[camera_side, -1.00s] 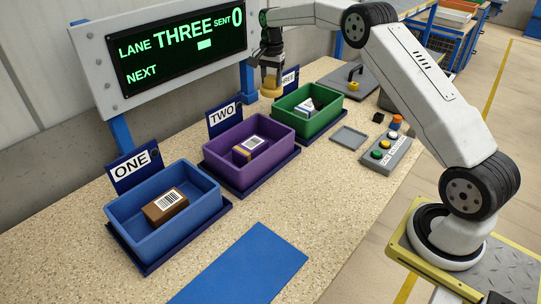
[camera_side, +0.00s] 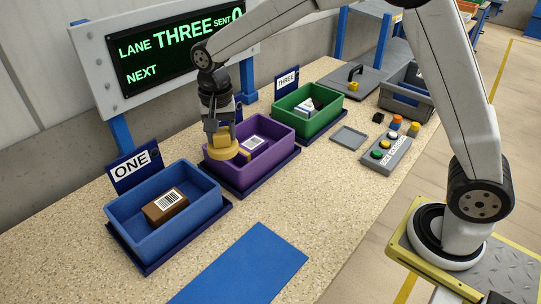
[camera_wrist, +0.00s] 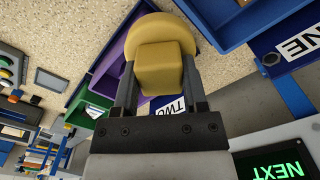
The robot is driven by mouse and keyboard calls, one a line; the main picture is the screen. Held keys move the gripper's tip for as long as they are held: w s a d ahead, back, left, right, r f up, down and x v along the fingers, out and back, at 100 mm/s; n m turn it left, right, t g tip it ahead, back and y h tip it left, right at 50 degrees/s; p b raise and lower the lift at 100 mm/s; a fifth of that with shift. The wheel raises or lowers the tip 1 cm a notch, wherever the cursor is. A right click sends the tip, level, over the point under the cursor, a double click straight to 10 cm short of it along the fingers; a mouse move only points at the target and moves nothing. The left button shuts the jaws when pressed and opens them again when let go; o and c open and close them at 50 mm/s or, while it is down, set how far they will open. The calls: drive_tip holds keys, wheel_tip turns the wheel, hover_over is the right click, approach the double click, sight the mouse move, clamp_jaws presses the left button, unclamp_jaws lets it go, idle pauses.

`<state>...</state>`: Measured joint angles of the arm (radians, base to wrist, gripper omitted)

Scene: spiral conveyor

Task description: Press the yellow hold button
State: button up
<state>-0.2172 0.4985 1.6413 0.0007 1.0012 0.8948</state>
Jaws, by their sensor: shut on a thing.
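The button panel (camera_side: 390,155) is a grey box on the right of the table. It carries a yellow button (camera_side: 384,145), a green button (camera_side: 376,154) and another button at its far end. Its label is too small to read. My gripper (camera_side: 222,136) is far left of the panel, over the left end of the purple bin. It is shut on a yellow knob with a round disc (camera_side: 228,152), disc down. In the wrist view the gripper (camera_wrist: 158,85) clasps the yellow knob (camera_wrist: 158,66) between both fingers. Part of the panel shows at the left edge of that view.
A blue bin (camera_side: 120,223), the purple bin (camera_side: 279,157) and a green bin (camera_side: 330,121) stand in a row, with parcels in them. A sign board (camera_side: 93,75) rises behind. A blue mat (camera_side: 240,270) lies in front.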

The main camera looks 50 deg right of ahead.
drive_tip(key=s+a+f+n, duration=0.15)
drive_tip(key=s+a, duration=0.25)
drive_tip(key=s, duration=0.4)
drive_tip(key=s+a+n, duration=0.3)
drive_tip(key=s+a, duration=0.2)
drive_tip(key=s, duration=0.3)
drive_tip(key=s+f+n, duration=0.2)
drive_tip(key=s+n, duration=0.1)
drive_tip(key=s, duration=1.1)
drive_tip(key=shift+d+f, duration=0.15)
drive_tip(key=shift+d, duration=0.2)
drive_tip(key=shift+w, duration=0.1)
drive_tip(key=shift+w+a+f, duration=1.25)
drive_tip(key=shift+w+f, duration=0.3)
drive_tip(key=shift+w, duration=0.3)
drive_tip(key=shift+w+a+f, duration=1.25)
drive_tip(key=shift+w+f, duration=0.3)
drive_tip(key=shift+w, duration=0.35)
drive_tip(key=shift+w+a+f, duration=1.25)
drive_tip(key=shift+w+f, duration=0.3)
drive_tip(key=shift+w, duration=0.3)
